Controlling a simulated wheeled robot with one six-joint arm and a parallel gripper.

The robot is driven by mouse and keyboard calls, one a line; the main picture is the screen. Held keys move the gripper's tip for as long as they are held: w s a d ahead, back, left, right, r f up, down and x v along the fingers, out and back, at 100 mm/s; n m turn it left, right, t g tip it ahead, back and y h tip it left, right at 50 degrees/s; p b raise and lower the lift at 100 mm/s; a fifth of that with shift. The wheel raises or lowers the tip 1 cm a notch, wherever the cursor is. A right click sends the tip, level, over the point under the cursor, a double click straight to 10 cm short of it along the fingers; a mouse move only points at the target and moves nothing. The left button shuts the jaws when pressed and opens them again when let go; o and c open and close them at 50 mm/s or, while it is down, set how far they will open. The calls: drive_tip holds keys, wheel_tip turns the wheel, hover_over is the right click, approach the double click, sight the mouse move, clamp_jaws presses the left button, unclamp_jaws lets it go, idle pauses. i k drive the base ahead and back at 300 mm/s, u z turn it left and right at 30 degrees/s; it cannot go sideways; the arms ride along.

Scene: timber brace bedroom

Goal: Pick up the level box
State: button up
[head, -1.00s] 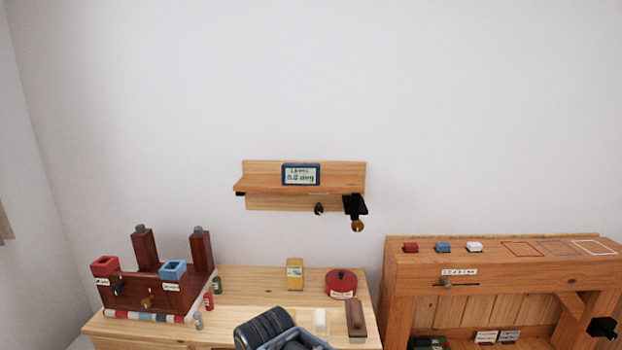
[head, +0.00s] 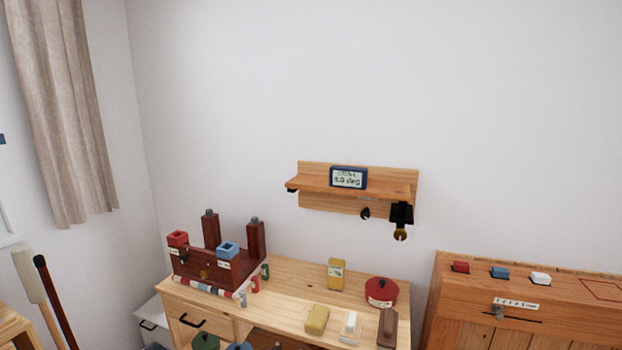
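The level box (head: 348,177) is a small dark blue box with a pale display on its front that appears to read 0.0 deg. It stands upright on the wooden wall shelf (head: 395,190), near the middle of the shelf. Nothing covers its front. My gripper is not in view.
Below the shelf stands a wooden desk (head: 290,300) with a yellow box (head: 336,274), a red round tin (head: 381,291) and a dark red rack (head: 200,268). A black bracket (head: 401,213) hangs under the shelf's right end. A wooden cabinet (head: 450,290) stands right.

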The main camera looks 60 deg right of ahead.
sight(340, 176)
drive_tip(key=u, duration=0.1)
drive_tip(key=i, duration=1.05)
drive_tip(key=z, duration=1.6)
